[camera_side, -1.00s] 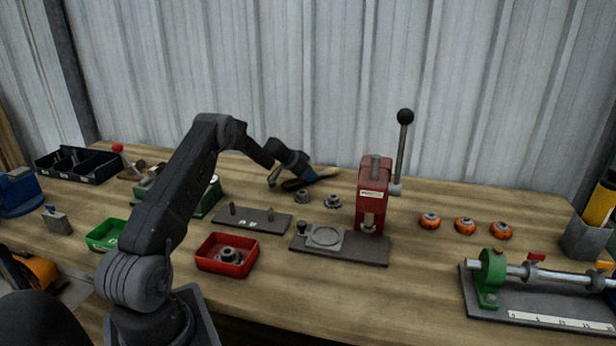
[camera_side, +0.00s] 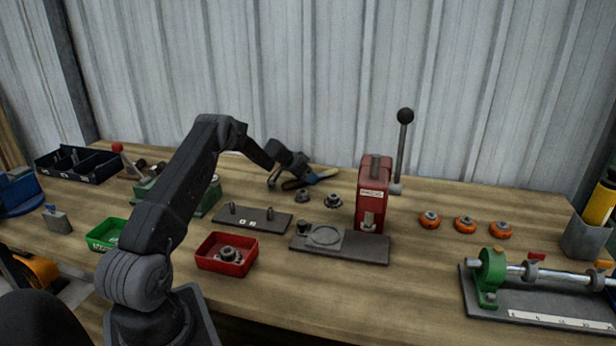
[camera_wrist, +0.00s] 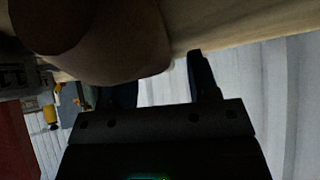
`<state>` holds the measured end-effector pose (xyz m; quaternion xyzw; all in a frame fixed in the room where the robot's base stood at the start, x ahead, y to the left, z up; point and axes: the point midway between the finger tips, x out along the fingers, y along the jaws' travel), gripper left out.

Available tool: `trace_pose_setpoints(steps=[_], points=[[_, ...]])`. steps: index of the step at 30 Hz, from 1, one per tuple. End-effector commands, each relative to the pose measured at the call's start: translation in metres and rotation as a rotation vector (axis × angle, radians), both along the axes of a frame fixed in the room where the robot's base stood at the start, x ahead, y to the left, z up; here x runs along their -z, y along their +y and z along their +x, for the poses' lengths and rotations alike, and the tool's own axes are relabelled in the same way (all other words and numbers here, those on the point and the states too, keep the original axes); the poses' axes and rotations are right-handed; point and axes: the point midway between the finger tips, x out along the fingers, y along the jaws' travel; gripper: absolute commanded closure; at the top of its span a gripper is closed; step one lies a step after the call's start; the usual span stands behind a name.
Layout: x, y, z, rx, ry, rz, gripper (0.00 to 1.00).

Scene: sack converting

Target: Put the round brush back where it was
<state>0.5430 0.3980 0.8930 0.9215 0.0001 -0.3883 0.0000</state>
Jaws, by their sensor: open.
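A brown piece (camera_side: 294,184) shows low beside the fingers. I cannot tell which part is the round brush, as my gripper and wrist partly cover the spot. In the wrist view a smooth brown rounded body (camera_wrist: 110,45) is very close and fills the upper left. My gripper's two fingers (camera_wrist: 162,78) show apart beyond it, and I see nothing clamped between them.
Two dark gears (camera_side: 332,200) lie just in front. A plate with pegs (camera_side: 252,221), a red press (camera_side: 371,200) with a tall lever, and a red tray (camera_side: 226,254) stand nearer. A black divided bin (camera_side: 78,165) is at left; orange-based parts (camera_side: 465,225) are at right.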

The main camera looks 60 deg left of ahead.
Motion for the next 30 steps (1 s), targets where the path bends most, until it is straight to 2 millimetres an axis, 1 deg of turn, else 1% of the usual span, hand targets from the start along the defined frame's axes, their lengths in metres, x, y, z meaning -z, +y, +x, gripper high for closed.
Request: trace_pose_setpoints(steps=[2, 5, 15, 19, 23, 26, 29, 30], points=[[-0.005, 0.001, -0.002, -0.001, -0.001, 0.000, 0.45], [-0.015, 0.001, -0.011, -0.002, -0.001, 0.001, 0.45], [-0.065, 0.001, -0.061, -0.003, -0.003, 0.001, 0.45], [-0.078, 0.001, -0.074, -0.001, -0.001, 0.001, 0.45], [-0.086, 0.000, -0.082, 0.001, -0.001, -0.001, 0.45], [-0.098, -0.013, -0.080, 0.013, 0.002, -0.005, 0.45], [-0.123, -0.049, -0.071, 0.044, 0.015, -0.024, 0.45], [-0.136, -0.070, -0.068, 0.062, 0.025, -0.033, 0.45]])
